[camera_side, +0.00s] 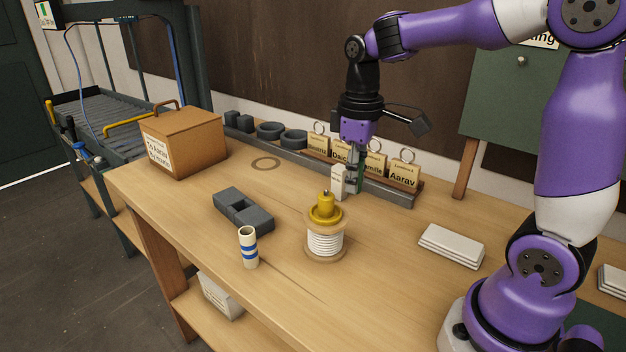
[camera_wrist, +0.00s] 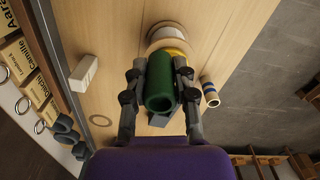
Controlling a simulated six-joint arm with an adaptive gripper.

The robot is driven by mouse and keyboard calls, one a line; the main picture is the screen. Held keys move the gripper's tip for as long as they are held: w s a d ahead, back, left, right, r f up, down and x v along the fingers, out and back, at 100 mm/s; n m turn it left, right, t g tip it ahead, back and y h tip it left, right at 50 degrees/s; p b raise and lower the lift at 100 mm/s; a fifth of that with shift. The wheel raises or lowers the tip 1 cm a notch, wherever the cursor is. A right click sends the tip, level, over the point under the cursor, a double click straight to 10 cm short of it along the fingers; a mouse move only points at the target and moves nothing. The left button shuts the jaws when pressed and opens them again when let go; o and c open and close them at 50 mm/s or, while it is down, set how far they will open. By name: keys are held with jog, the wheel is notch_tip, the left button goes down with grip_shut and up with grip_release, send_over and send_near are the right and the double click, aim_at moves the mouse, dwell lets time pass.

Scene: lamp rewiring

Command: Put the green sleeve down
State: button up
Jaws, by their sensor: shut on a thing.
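The green sleeve (camera_wrist: 160,82) is a short open tube. In the wrist view my gripper (camera_wrist: 160,78) is shut on it, one finger on each side, with its open end towards the camera. In the side view my gripper (camera_side: 354,180) hangs over the back part of the bench, near the name cards; the sleeve is hard to make out there, partly hidden by a white block (camera_side: 338,183). A cream sleeve with blue bands (camera_side: 248,247) stands upright at the bench's front edge; it also shows in the wrist view (camera_wrist: 210,92).
A wire spool with a yellow top (camera_side: 325,235) stands mid-bench. A dark slotted block (camera_side: 243,211) lies left of it. A ring mark (camera_side: 266,163) is on bare wood before the grey rail. A brown box (camera_side: 183,141) is left; a white stack (camera_side: 451,246) is right.

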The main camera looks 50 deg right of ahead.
aim_at(293, 207)
notch_tip(293, 207, up, 2)
jog(key=shift+w+r, duration=0.1)
jog(key=shift+r, duration=0.15)
jog(key=w, duration=0.1)
jog(key=w+a, duration=0.1)
jog(key=w, duration=0.2)
jog(key=shift+w+a+r, duration=0.2)
jog(key=shift+w+r, duration=0.1)
jog(key=w+a, duration=0.6)
jog(key=w, duration=0.3)
jog(key=f, duration=0.5)
jog(key=shift+w+d+f, duration=0.15)
jog(key=shift+d+f, duration=0.05)
jog(key=shift+f, duration=0.2)
jog(key=w+d+f, duration=0.1)
jog(key=d+f, duration=0.1)
jog(key=d, duration=0.1)
jog(key=w+d+f, duration=0.1)
jog(key=d+f, duration=0.1)
jog(key=d, duration=0.1)
jog(key=w+d+f, duration=0.1)
jog(key=d+f, duration=0.1)
jog(key=d, duration=0.1)
jog(key=shift+w+d+f, duration=0.25)
jog(key=shift+d, duration=0.1)
jog(key=shift+w+d+f, duration=0.15)
jog(key=shift+d+f, duration=0.25)
jog(key=shift+d, duration=0.1)
jog(key=shift+f, duration=1.85)
